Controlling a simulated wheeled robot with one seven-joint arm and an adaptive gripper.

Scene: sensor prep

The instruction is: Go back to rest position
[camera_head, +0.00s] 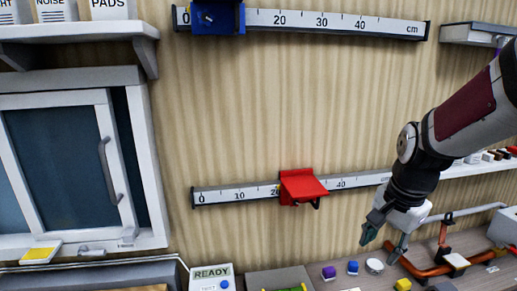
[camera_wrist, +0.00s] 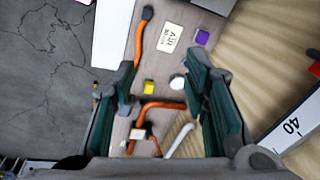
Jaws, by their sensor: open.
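My gripper (camera_head: 383,238) hangs at the right of the head view, in front of the wall and above the bench, with its fingers pointing down. In the wrist view its two green-padded fingers (camera_wrist: 170,108) stand wide apart with nothing held between them. Below it on the bench are a yellow block (camera_head: 402,285), a round white piece (camera_head: 374,266) and an orange pipe-like part (camera_head: 432,270). The gripper looks clear of them.
A red slider (camera_head: 302,187) sits on the lower ruler rail (camera_head: 240,194), left of my gripper. A blue slider (camera_head: 217,17) is on the upper rail (camera_head: 340,22). A sliding-door cabinet (camera_head: 140,160) is at left. Bare wall lies between the rails.

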